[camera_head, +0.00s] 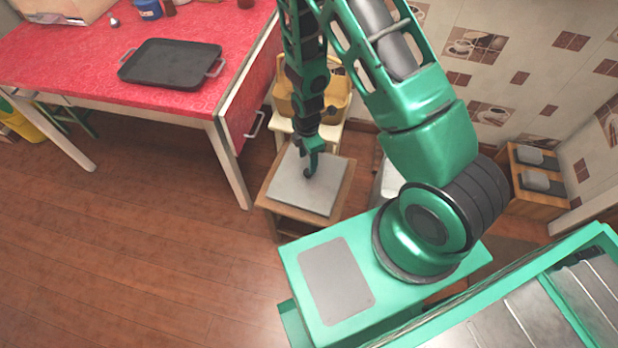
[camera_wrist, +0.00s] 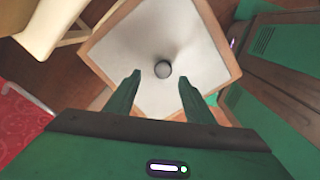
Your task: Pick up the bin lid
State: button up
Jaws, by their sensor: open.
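The bin lid (camera_wrist: 185,38) is a pale grey square plate with a small round dark knob (camera_wrist: 162,69) at its middle. It lies within a wooden rim, and it also shows in the head view (camera_head: 300,190) on top of a low wooden bin (camera_head: 268,203). My gripper (camera_wrist: 154,84) is open above the lid, its two green fingers apart. In the wrist view the knob appears between and just beyond the fingertips. In the head view my gripper (camera_head: 308,174) hides the knob, and I cannot tell whether it touches the lid.
A table with red oilcloth (camera_head: 70,65) stands at the left, with a black tray (camera_head: 172,63) on it. A yellow container (camera_head: 337,97) stands on a pale stool behind the bin. A wooden unit (camera_head: 540,180) is at the right wall. Wooden floor (camera_head: 150,230) is free at the front left.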

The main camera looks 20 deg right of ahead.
aim_at(308, 176)
jog(key=shift+s+f, duration=0.15)
jog(key=shift+f, duration=1.3)
jog(key=shift+s+f, duration=0.15)
jog(key=shift+f, duration=1.25)
grip_shut()
